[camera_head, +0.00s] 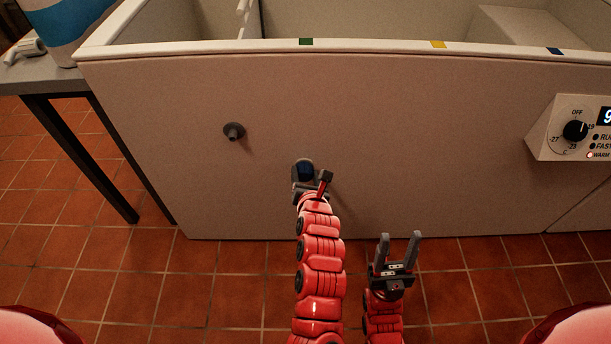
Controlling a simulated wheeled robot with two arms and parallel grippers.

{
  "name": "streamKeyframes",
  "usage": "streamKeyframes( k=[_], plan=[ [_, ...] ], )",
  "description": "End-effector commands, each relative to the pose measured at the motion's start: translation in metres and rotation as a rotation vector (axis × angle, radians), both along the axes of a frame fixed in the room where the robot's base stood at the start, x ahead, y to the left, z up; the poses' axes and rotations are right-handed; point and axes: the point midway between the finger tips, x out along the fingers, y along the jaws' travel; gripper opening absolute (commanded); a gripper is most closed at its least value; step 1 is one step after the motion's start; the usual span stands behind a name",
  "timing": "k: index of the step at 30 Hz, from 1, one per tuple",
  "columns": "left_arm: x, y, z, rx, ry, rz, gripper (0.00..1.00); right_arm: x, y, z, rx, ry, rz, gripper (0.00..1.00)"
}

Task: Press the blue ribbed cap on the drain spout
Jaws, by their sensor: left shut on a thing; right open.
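A short dark grey spout (234,131) sticks out of the cabinet's front panel, left of centre. Its end is bare. My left gripper (312,184) is shut on the blue cap (305,171), in front of the panel and to the lower right of the spout, apart from it. The cap is small and dark in this view, partly hidden by the fingers, and its ribs cannot be made out. My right gripper (401,250) is open and empty, fingers pointing up the picture, low before the panel's bottom edge.
The pale open-topped chest cabinet (420,130) fills the back, with green, yellow and blue marks on its rim. A control box with a dial (575,131) juts out at right. A grey table (48,82) stands at left, bearing a blue-and-white container (70,28). The tiled floor is clear.

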Motion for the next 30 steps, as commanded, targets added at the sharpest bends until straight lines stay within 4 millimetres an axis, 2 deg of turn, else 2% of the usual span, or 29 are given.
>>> streamKeyframes(
  k=[12, 13, 18, 26, 30],
  plan=[
    [0.0046, 0.0011, -0.0005, 0.000, 0.001, 0.003, 0.18, 0.0000, 0.0000, 0.0000, 0.000, 0.000, 0.000, 0.50],
    [0.0042, 0.0006, -0.0004, -0.001, 0.001, 0.002, 0.64, 0.0001, 0.0000, 0.0000, 0.000, 0.000, 0.000, 0.50],
    [0.0040, 0.0004, -0.0005, 0.000, 0.001, 0.001, 0.93, 0.0000, 0.0000, 0.0000, 0.000, 0.000, 0.000, 0.50],
    [0.0038, 0.0001, -0.0004, 0.000, 0.001, 0.000, 0.93, 0.0000, 0.0000, 0.0001, 0.000, 0.000, 0.000, 0.50],
    [-0.0032, -0.0020, 0.0036, -0.002, 0.001, -0.001, 0.93, 0.0001, 0.0000, 0.0042, 0.000, 0.000, 0.000, 0.50]
  ],
)
